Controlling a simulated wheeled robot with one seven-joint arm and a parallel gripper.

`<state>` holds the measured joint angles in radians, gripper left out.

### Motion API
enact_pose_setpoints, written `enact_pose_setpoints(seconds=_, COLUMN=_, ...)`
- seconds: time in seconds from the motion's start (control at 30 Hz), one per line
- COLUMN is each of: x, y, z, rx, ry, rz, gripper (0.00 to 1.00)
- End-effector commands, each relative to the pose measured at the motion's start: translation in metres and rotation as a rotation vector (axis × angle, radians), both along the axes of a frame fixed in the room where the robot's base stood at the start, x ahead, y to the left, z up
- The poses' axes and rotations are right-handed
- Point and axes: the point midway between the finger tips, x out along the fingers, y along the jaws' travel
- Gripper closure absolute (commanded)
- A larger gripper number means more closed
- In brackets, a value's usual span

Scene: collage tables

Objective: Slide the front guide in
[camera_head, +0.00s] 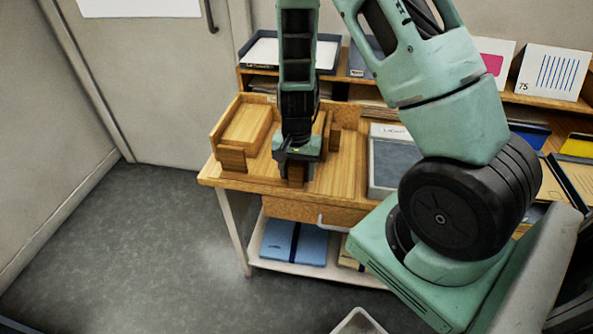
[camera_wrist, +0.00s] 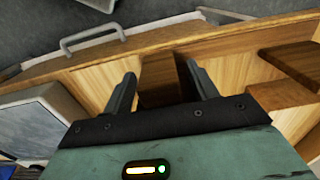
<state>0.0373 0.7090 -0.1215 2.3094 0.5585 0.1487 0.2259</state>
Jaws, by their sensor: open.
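A small darker wooden block, apparently the front guide (camera_wrist: 158,80), stands between the two fingers of my gripper (camera_wrist: 163,84) in the wrist view. My gripper is open, one finger on each side of the block, with narrow gaps showing. In the head view my gripper (camera_head: 297,168) points down at the table's front part, and the block (camera_head: 295,174) shows just below it. To its left is a wooden tray-like fixture (camera_head: 216,136) holding a flat wooden piece (camera_head: 247,125). Another wooden block (camera_head: 232,158) sits at its front. My gripper hides part of the fixture's right side.
The wooden table (camera_head: 345,178) has its front edge close to my gripper. A grey-screened light pad (camera_head: 396,165) lies to the right. A drawer handle (camera_head: 333,224) juts out below the edge. Shelves with trays and cards stand behind.

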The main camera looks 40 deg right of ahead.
Motion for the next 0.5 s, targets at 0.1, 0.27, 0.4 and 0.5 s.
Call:
enact_pose_setpoints(seconds=0.1, x=-0.0001, y=0.0001, z=-0.0016, rx=0.0, ry=0.0, rz=0.0, gripper=0.42)
enact_pose_setpoints(seconds=0.27, x=0.0, y=0.0001, z=-0.0014, rx=0.0, ry=0.0, rz=0.001, gripper=0.42)
enact_pose_setpoints(seconds=0.4, x=0.0, y=0.0002, z=-0.0013, rx=0.0, ry=0.0, rz=0.001, gripper=0.78)
enact_pose_setpoints(seconds=0.5, x=0.0, y=0.0003, z=-0.0012, rx=0.0, ry=0.0, rz=0.001, gripper=1.0)
